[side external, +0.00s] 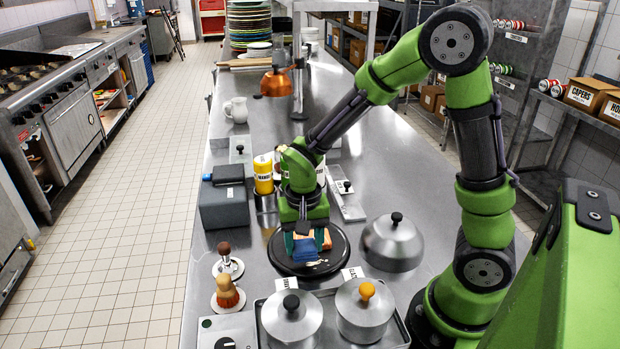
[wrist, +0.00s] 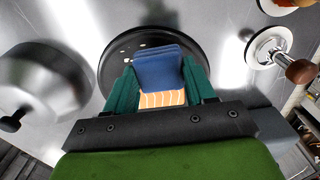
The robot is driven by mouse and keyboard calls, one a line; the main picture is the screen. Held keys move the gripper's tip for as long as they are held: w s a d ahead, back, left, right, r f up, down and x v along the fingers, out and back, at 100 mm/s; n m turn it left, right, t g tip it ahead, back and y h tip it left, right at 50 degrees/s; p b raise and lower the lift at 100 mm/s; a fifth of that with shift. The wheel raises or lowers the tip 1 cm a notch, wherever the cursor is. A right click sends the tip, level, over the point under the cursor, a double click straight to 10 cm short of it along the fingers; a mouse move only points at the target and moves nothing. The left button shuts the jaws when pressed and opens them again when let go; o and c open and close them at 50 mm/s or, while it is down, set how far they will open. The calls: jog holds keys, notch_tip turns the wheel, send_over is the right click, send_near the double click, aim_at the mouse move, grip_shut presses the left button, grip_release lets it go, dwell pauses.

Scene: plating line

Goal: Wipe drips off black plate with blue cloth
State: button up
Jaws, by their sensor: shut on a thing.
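The black plate (side external: 275,262) lies on the steel counter. The folded blue cloth (side external: 305,250) is pinched between the fingers of my gripper (side external: 306,240), over the plate. In the wrist view the blue cloth (wrist: 158,68) is between the green fingers of my gripper (wrist: 163,88), and the black plate (wrist: 112,70) spreads out beyond it. Small pale drips (wrist: 124,58) show on the plate left of the cloth. An orange piece with pale stripes (wrist: 162,99), which looks like salmon, shows just below the cloth. I cannot tell whether the cloth touches the plate.
A steel dome (side external: 392,243) stands close right of the plate. Two lidded pots (side external: 291,318) sit on a tray in front. A yellow bottle (side external: 263,176) and a grey box (side external: 224,206) are behind left.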

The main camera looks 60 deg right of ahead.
jog(key=shift+f, duration=0.85)
jog(key=shift+s+d+f, duration=0.35)
jog(key=shift+f, duration=0.15)
jog(key=shift+s+d, duration=1.8)
jog(key=shift+s, duration=0.1)
jog(key=shift+w+a, duration=2.2)
jog(key=shift+w, duration=0.15)
jog(key=shift+s+r, duration=0.1)
jog(key=shift+r, duration=3.9)
jog(key=shift+f, duration=0.15)
